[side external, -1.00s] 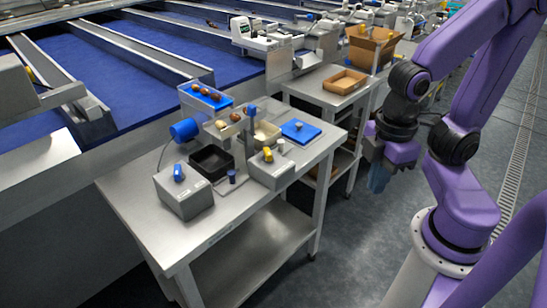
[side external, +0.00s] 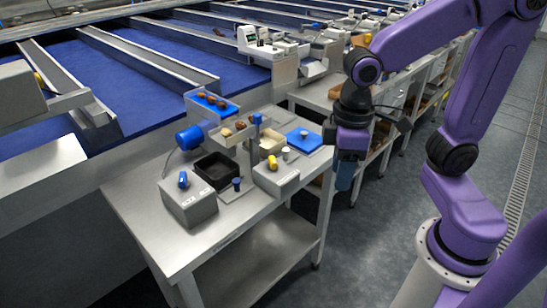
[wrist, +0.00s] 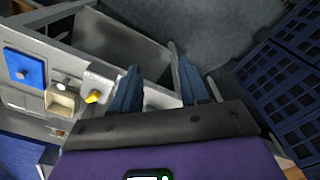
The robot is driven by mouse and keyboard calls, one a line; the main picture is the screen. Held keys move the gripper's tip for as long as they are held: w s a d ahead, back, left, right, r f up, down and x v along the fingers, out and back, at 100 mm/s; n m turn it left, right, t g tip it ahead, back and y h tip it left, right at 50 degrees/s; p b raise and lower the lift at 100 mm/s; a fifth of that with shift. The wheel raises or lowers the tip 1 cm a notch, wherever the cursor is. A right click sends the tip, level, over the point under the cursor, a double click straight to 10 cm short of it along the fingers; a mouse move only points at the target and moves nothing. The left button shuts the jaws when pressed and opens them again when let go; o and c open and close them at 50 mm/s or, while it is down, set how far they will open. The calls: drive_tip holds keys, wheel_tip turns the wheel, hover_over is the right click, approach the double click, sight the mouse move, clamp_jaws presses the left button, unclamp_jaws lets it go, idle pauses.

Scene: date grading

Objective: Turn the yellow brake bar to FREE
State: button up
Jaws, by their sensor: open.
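The yellow brake bar (side external: 272,162) sits on top of a small grey box (side external: 276,178) near the right front edge of the steel table. It also shows in the wrist view (wrist: 93,97), left of my fingers. Any FREE marking is too small to read. My gripper (side external: 346,178) hangs fingers down just past the table's right edge, to the right of the bar and apart from it. In the wrist view my gripper (wrist: 158,85) has its two blue fingers spread, with nothing between them.
A grey box with a blue switch (side external: 183,179) stands at the table's left front. A blue pad (side external: 303,140) and a blue tray of dates (side external: 211,103) lie behind. The front left tabletop (side external: 150,220) is clear.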

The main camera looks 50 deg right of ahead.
drive_tip(key=w+r+m, duration=0.2)
drive_tip(key=w+m, duration=0.5)
drive_tip(key=w, duration=0.7)
drive_tip(key=m, duration=0.7)
hover_over(274, 161)
wheel_tip(274, 161, down, 17)
drive_tip(key=shift+w+r, duration=0.1)
drive_tip(key=shift+r, duration=0.1)
clamp_jaws()
